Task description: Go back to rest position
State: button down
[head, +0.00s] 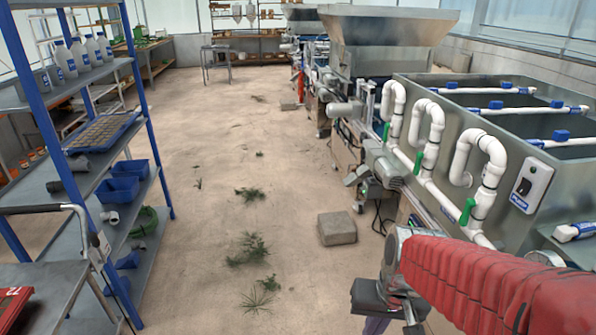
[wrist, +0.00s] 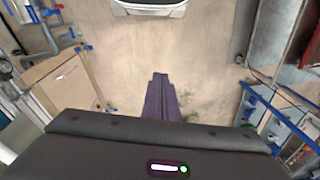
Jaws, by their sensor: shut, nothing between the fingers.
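My gripper (wrist: 160,78) shows in the wrist view as two purple fingers pressed together, with nothing between them. They point away over the bare floor. In the head view my gripper (head: 376,325) is at the bottom edge, right of the middle, below my red-sleeved arm. Its fingers are mostly cut off by the frame there. It hangs clear of the steel tank machine (head: 455,95) and of the shelf rack.
A blue-posted shelf rack (head: 140,105) stands on the left, with bottles, a seed tray (head: 103,132) and blue bins (head: 118,190). A grey block (head: 337,229) and weeds (head: 250,248) lie on the aisle floor. White pipes with green-handled valves (head: 467,211) front the tank.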

jog(key=s+d+r+n+t+h, duration=0.1)
jog(key=s+r+t, duration=0.3)
jog(key=r, duration=0.7)
jog(key=shift+s+r, duration=0.25)
jog(key=shift+s, duration=0.65)
